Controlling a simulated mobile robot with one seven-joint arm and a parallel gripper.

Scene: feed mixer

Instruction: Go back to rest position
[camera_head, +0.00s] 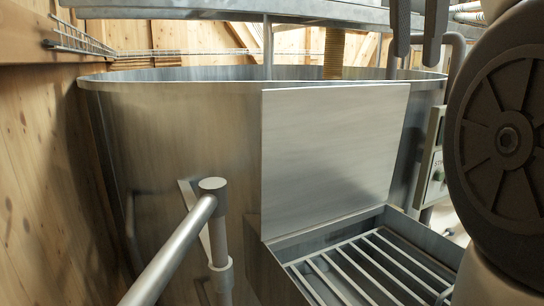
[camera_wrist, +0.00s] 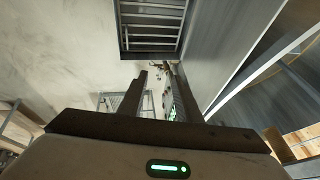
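My gripper (camera_head: 418,45) shows at the top right of the head view, above the right part of the feed mixer's rim. Its two dark fingers hang down, apart. In the wrist view my gripper (camera_wrist: 160,78) is also open, with its fingers spread and nothing held between them. The feed mixer (camera_head: 180,140) is a large grey metal tub filling the middle of the head view. My arm's round joint covers the right edge of that view.
A flat metal panel (camera_head: 335,150) stands upright at the tub's front, above a barred grate (camera_head: 365,270). The grate (camera_wrist: 152,28) also shows in the wrist view. A metal rail (camera_head: 180,250) is at lower left. A control box (camera_head: 435,170) stands right, partly hidden. A wooden wall (camera_head: 40,180) is left.

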